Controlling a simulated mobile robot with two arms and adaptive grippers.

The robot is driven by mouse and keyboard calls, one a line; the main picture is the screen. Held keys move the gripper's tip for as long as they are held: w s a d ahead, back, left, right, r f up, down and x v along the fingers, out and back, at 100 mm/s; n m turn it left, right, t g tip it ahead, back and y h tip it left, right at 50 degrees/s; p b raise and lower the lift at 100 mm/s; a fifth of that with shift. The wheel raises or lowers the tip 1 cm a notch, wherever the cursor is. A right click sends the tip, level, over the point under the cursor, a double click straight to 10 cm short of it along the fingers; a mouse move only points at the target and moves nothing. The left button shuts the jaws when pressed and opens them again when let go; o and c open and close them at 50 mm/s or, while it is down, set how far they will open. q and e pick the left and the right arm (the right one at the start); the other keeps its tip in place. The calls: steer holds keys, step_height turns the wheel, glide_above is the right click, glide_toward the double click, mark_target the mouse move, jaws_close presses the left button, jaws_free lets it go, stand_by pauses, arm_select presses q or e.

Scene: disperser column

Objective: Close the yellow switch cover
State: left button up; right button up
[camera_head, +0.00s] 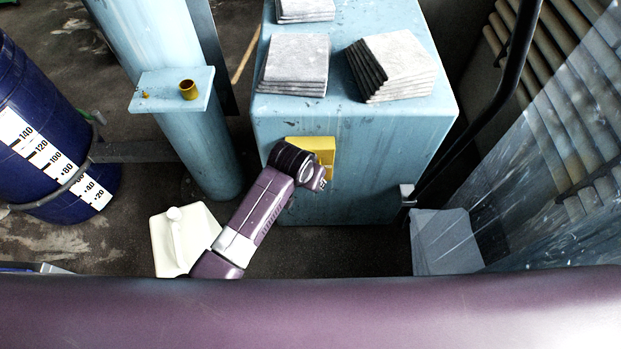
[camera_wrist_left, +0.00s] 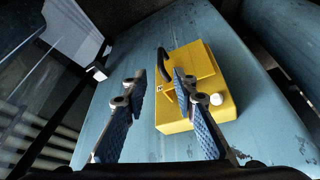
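The yellow switch box (camera_head: 322,146) is on the front face of a light blue cabinet (camera_head: 370,180), partly hidden by my left arm in the head view. In the left wrist view the yellow switch box (camera_wrist_left: 218,106) shows a raised yellow cover part (camera_wrist_left: 196,62), a black curved piece at its left edge, and a white round button (camera_wrist_left: 216,99) exposed. My left gripper (camera_wrist_left: 158,78) is open and empty, one finger in front of the box and the other left of it. Contact cannot be told. In the head view the left gripper (camera_head: 321,183) is small beside the box. My right gripper is out of view.
Stacks of grey tiles (camera_head: 295,62) lie on the cabinet top. A light blue column with a small shelf (camera_head: 160,88) and a dark blue barrel (camera_head: 50,130) stand left. A dark bar and a transparent panel (camera_head: 560,150) are at right.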

arm_select(q)
steer(key=shift+v, duration=1.3)
